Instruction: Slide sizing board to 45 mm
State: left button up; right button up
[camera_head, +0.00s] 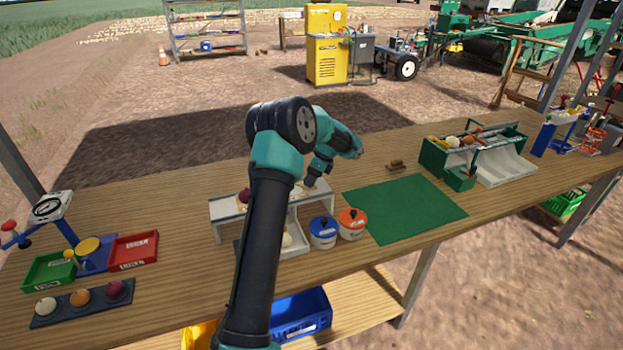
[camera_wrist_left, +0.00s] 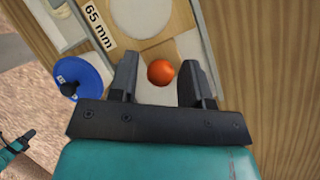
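The sizing board (camera_wrist_left: 147,22) shows in the left wrist view as a pale plate with a round opening and a "65 mm" label (camera_wrist_left: 96,22). An orange-red round knob (camera_wrist_left: 160,72) sits at its near end. My left gripper (camera_wrist_left: 160,80) is open, with one finger on each side of the knob and a gap at each side. In the head view my left gripper (camera_head: 311,181) is over the grey sizing stand (camera_head: 225,207), and my arm hides much of that stand. A small teal and black part at the wrist view's lower left looks like my right gripper (camera_wrist_left: 20,143); its fingers are unclear.
A blue-lidded pot (camera_head: 323,231) and an orange-lidded pot (camera_head: 352,223) stand close to the stand's right. A green mat (camera_head: 405,210) lies clear beyond them. Green (camera_head: 50,271) and red (camera_head: 134,249) trays and a dark strip holding 3 onions (camera_head: 50,317) are at the left.

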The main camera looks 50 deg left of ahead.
pick_arm(q)
grip_shut()
jog(key=shift+w, duration=0.15)
jog(key=w+d, duration=0.3)
jog(key=w, duration=0.4)
dwell(1.2)
jog(key=shift+w, duration=0.15)
jog(key=shift+o, duration=1.5)
grip_release()
jog(key=shift+d, duration=0.1)
jog(key=shift+r, duration=0.1)
jog(key=shift+r, duration=2.9)
